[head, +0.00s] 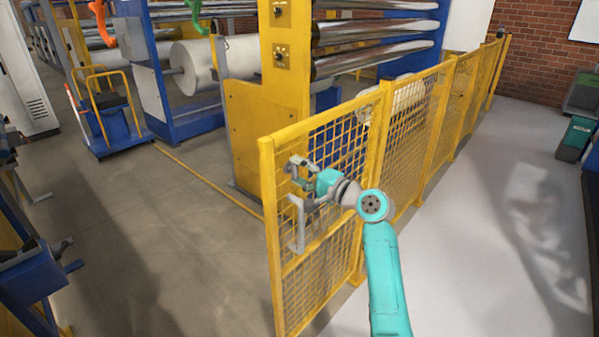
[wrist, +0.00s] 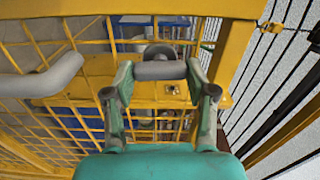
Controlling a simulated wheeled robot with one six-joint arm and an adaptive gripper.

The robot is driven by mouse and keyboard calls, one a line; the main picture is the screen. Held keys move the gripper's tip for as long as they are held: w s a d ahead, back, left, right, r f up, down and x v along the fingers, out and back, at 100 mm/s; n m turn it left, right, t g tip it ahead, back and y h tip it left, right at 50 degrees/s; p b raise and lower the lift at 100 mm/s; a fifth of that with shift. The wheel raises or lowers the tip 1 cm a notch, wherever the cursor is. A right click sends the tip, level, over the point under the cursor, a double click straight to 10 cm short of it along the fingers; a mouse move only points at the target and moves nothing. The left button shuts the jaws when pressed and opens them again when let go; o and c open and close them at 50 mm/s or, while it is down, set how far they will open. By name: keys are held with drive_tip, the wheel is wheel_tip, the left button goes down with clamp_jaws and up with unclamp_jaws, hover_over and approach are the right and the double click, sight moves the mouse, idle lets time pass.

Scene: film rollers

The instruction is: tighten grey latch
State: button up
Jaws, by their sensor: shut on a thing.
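The grey latch (wrist: 160,70) shows in the wrist view as a short grey bar with a rounded part behind it, at the yellow mesh gate (head: 266,190). My gripper (wrist: 160,72) is shut on the bar, one fingertip at each end. In the head view my gripper (head: 299,180) is at the upper part of the gate, near its free-looking left post. The latch is small there and hard to tell apart from the fingers.
A grey pull handle (head: 297,228) sits on the gate below my gripper; it also shows at the left in the wrist view (wrist: 42,80). Yellow mesh fencing (head: 408,125) runs back to the right.

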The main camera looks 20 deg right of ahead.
idle(0.4)
drive_tip(key=o, duration=1.2)
drive_tip(key=shift+c, duration=0.2)
drive_tip(key=v, duration=1.2)
